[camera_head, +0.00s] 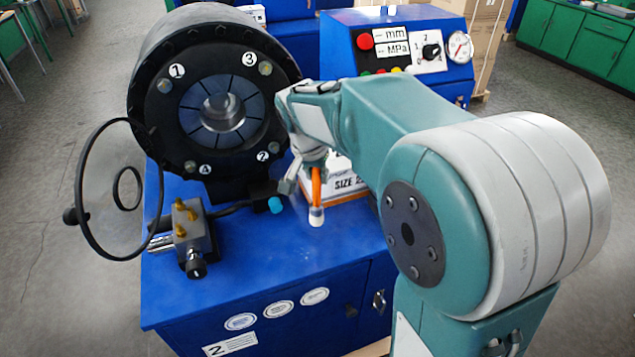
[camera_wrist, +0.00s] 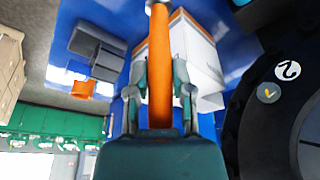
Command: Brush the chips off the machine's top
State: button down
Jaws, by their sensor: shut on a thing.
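My gripper (camera_head: 308,180) is shut on a brush with an orange handle (camera_head: 316,187). The brush hangs downward, with its pale bristle end (camera_head: 316,216) over the machine's blue top (camera_head: 262,252). I cannot tell whether the bristles touch the top. No chips can be made out on the visible part of the top. My arm hides the top's right part.
The black crimper head (camera_head: 213,100) stands behind left of my gripper. A white and orange box (camera_head: 345,184) sits close behind the brush. A valve block with brass fittings (camera_head: 188,232) and a clear round shield (camera_head: 112,190) are at left. A blue control box (camera_head: 400,55) stands behind.

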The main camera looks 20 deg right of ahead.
jog(key=r, duration=0.3)
jog(key=shift+d+r, duration=0.25)
jog(key=shift+r, duration=0.1)
jog(key=shift+a, duration=0.35)
